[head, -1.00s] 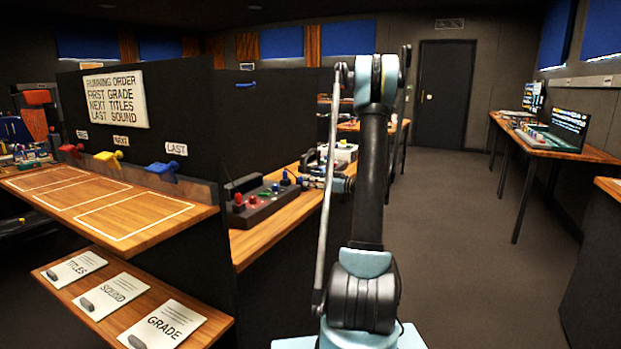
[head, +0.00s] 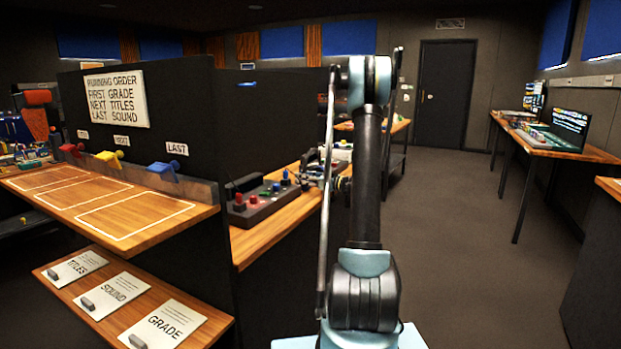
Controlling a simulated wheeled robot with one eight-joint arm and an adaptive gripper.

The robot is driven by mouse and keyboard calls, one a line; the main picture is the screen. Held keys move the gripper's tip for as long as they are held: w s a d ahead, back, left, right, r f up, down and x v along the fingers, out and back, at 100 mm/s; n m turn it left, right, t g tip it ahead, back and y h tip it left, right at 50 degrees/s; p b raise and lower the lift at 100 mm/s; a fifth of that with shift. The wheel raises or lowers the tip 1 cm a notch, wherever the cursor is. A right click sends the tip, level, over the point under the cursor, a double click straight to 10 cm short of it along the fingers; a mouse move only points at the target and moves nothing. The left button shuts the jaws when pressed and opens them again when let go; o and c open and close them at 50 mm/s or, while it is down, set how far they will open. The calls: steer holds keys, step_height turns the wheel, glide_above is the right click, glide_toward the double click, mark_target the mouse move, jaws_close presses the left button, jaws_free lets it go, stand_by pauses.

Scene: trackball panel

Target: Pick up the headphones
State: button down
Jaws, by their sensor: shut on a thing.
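My gripper (head: 312,180) is small in the head view, left of my upright arm link and over the wooden counter (head: 285,222). It is shut on a dark thing (head: 308,160), which looks like the headphones. Their outline is too small and dark to make out fully, and my arm hides part of that area. I cannot tell whether they are clear of the counter.
A dark trackball panel (head: 262,203) with coloured knobs sits on the counter just left of my gripper. A black partition (head: 185,110) stands to the left. A wooden table (head: 110,205) with outlined boxes is at left. Open floor (head: 450,250) lies to the right.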

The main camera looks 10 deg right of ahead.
step_height(320, 180, up, 10)
stand_by(0.7)
steer(key=shift+r, duration=0.1)
stand_by(0.4)
